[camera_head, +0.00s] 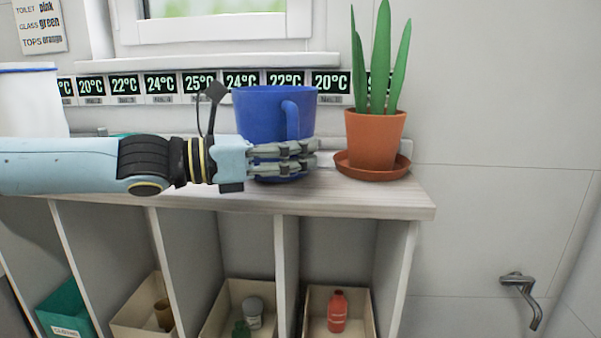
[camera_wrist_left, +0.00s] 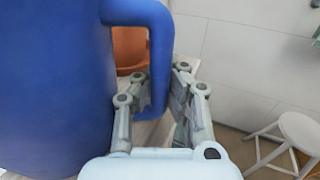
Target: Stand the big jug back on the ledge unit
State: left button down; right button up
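The big jug (camera_head: 262,112) is blue and upright at the ledge unit's top (camera_head: 330,198), left of the potted plant. Its base is partly hidden behind my gripper, so I cannot tell whether it rests on the top or hangs just above it. My left gripper (camera_head: 312,154) comes in from the left in front of the jug. In the left wrist view, the gripper's fingers (camera_wrist_left: 160,75) are on both sides of the jug's handle (camera_wrist_left: 158,45) and look closed on it, with the jug's body (camera_wrist_left: 50,80) on the left. My right gripper is not in view.
A terracotta pot (camera_head: 375,140) with a plant stands on a saucer (camera_head: 372,172) close to the jug's right. A white container (camera_head: 35,100) stands at the far left. Below are compartments with bins and a red bottle (camera_head: 337,312). A white stool (camera_wrist_left: 300,130) stands on the floor.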

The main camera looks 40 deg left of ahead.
pick_arm(q)
jog(key=shift+f, duration=0.25)
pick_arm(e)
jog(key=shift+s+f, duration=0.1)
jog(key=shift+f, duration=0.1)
pick_arm(q)
jog(key=c, duration=2)
grip_release()
jog(key=shift+f, duration=0.1)
jog(key=shift+c, duration=0.2)
jog(key=o, duration=0.6)
jog(key=shift+c, duration=0.2)
jog(key=shift+r, duration=0.2)
jog(key=shift+s+a+r+p, duration=0.1)
jog(key=shift+r+p, duration=0.05)
jog(key=shift+p, duration=0.3)
jog(key=p+v, duration=1.1)
jog(key=p, duration=0.2)
jog(key=shift+s+a, duration=0.2)
jog(key=shift+s, duration=0.15)
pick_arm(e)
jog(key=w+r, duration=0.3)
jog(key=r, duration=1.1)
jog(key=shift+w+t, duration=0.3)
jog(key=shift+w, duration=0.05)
